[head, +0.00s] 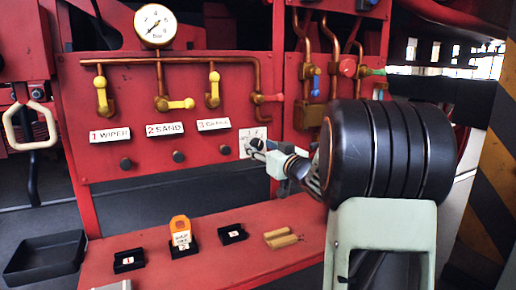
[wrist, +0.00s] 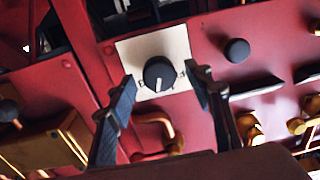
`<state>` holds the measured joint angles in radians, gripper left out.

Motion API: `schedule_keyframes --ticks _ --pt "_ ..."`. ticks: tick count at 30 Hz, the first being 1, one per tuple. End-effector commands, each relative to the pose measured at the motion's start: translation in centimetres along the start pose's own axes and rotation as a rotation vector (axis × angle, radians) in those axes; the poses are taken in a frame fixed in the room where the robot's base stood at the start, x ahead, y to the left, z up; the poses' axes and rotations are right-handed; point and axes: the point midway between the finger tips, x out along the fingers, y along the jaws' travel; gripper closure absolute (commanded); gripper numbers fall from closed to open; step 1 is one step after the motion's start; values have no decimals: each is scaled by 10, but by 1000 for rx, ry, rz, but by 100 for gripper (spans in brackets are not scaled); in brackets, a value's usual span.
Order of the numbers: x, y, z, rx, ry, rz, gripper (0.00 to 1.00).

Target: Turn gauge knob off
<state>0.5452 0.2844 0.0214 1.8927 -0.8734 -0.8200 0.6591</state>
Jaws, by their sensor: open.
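The gauge knob (wrist: 158,73) is a round black knob on a square white plate (wrist: 180,40) in the wrist view. Small marks show by its lower edge; I cannot read its setting. My gripper (wrist: 159,75) is open, one dark finger on either side of the knob in the picture. I see no clear contact with it. In the head view, my gripper (head: 256,151) is at the white plate (head: 246,135) on the red panel, right of the "3" label. It hides the knob there.
A pressure gauge (head: 155,24), copper pipes with yellow levers (head: 101,90) and several small black knobs (head: 179,156) are on the panel. A brass padlock (head: 308,115) hangs right of the plate. The red bench (head: 200,265) below holds small black trays (head: 129,260) and an orange tag (head: 180,226).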

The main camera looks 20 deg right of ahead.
Motion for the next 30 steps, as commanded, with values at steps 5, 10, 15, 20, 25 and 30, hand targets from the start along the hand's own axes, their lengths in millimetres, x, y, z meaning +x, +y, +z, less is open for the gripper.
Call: schedule_keyframes --ticks 5,10,15,20,25,30 --pt "18 0 1 1 0 0 53" --pt "23 0 0 1 0 1 53" --pt "23 0 0 1 0 2 53" --pt "22 0 0 1 0 2 68" --pt "22 0 0 1 0 2 87" --pt "22 0 0 -1 -1 1 95"
